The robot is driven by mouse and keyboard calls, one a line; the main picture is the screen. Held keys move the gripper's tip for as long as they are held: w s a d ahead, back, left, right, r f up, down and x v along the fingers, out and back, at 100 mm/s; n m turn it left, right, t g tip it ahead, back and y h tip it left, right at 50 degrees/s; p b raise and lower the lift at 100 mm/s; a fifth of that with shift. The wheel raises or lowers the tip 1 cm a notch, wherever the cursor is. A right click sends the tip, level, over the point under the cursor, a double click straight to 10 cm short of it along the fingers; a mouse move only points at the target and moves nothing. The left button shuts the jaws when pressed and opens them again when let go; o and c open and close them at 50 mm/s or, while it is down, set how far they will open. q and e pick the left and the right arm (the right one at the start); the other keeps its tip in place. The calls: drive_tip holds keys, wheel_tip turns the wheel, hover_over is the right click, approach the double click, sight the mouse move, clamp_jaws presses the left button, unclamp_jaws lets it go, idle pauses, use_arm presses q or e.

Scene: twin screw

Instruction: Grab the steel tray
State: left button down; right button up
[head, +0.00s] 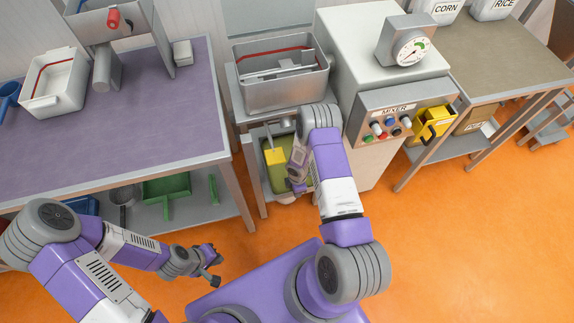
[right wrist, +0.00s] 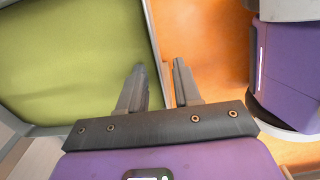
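The steel tray (head: 268,186) sits low on the shelf under the mixer's tub, with a grey rim and a green inside. In the right wrist view its green floor fills the left side, and its pale rim (right wrist: 153,40) runs between my right fingers. My right gripper (right wrist: 159,66) is open, with one finger on each side of the rim; I see no clear contact. In the head view my right forearm hides part of the tray. My left gripper (head: 214,265) is open and empty over the floor, away from the tray.
A yellow piece (head: 275,156) shows at the tray. Above stands a grey tub (head: 283,95), and to the right the mixer cabinet (head: 374,165). A purple-topped table (head: 130,120) stands left, with a green dustpan (head: 167,188) beneath.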

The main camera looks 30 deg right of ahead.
drive_tip(key=shift+f, duration=0.55)
clamp_jaws()
drive_tip(key=shift+r, duration=0.1)
idle(0.9)
